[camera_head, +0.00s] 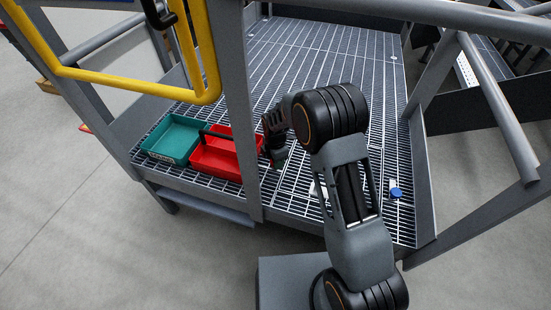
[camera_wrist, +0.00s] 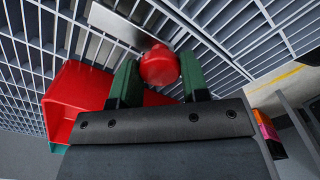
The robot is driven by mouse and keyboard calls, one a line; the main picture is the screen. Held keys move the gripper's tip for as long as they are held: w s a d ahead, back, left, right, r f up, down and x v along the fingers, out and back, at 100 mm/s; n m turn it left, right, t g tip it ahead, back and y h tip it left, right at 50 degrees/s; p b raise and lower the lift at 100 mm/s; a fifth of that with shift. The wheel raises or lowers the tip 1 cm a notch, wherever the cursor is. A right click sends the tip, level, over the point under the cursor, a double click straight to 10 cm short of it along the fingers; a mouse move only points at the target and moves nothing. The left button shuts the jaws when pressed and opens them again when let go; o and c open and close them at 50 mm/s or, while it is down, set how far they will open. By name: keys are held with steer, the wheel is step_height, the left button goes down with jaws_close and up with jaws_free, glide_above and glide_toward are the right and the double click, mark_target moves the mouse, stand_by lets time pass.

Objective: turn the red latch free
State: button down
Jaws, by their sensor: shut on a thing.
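The red latch (camera_wrist: 160,64) shows in the wrist view as a rounded red knob. It sits beside the end of a pale metal plate (camera_wrist: 115,25) on the grating. My gripper (camera_wrist: 160,80) has its two green fingers on either side of the knob and is shut on it. In the head view my gripper (camera_head: 278,161) points down at the grating, just right of the red bin. The latch cannot be made out there, hidden by my gripper and arm. The lower part of the knob and any pivot are not visible.
A red bin (camera_head: 222,168) with a black handle and a teal bin (camera_head: 170,139) stand left of my gripper. A blue knob (camera_head: 396,192) on a pale plate lies to the right. Grey posts and a yellow rail (camera_head: 140,84) frame the catwalk. The grating (camera_head: 320,50) behind is clear.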

steer(key=shift+w+a+r, duration=0.1)
steer(key=shift+w, duration=0.05)
steer(key=c, duration=0.6)
jaws_free()
step_height(320, 180, up, 14)
steer(key=p, duration=0.3)
steer(key=shift+p, duration=0.3)
steer(key=shift+f, duration=0.2)
